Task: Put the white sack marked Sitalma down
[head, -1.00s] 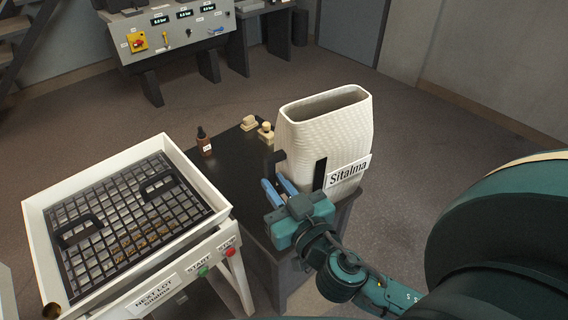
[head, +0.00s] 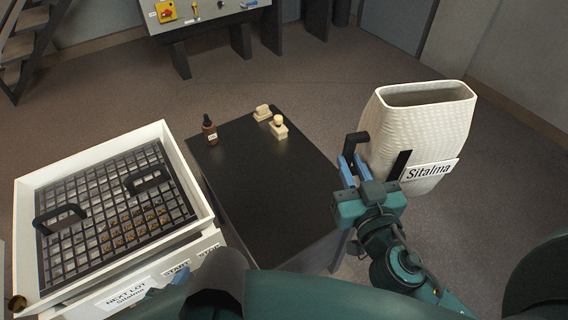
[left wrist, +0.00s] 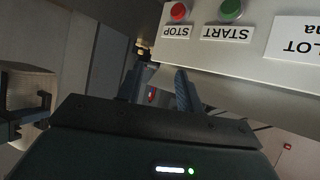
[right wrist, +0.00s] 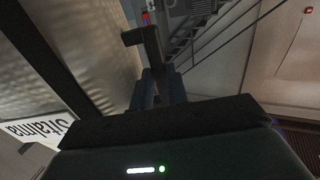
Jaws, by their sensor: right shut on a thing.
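The white sack marked Sitalma (head: 418,125) is upright with an open top, held at the right of the dark table, seemingly over the floor. It has black handles and a name label. My right gripper (head: 352,165) is shut on the sack's black handle on its left side. The right wrist view shows the sack's wall (right wrist: 75,50) and my right gripper (right wrist: 158,85) at the handle. In the left wrist view my left gripper (left wrist: 160,85) has its fingers apart with nothing between them, near the START and STOP buttons.
The dark table (head: 250,190) has a broad clear top. A brown bottle (head: 210,130) and two pale stamp-like pieces (head: 278,127) stand at its far side. A white-framed grid tray (head: 205,185) is at the left. A control panel (head: 215,15) stands behind.

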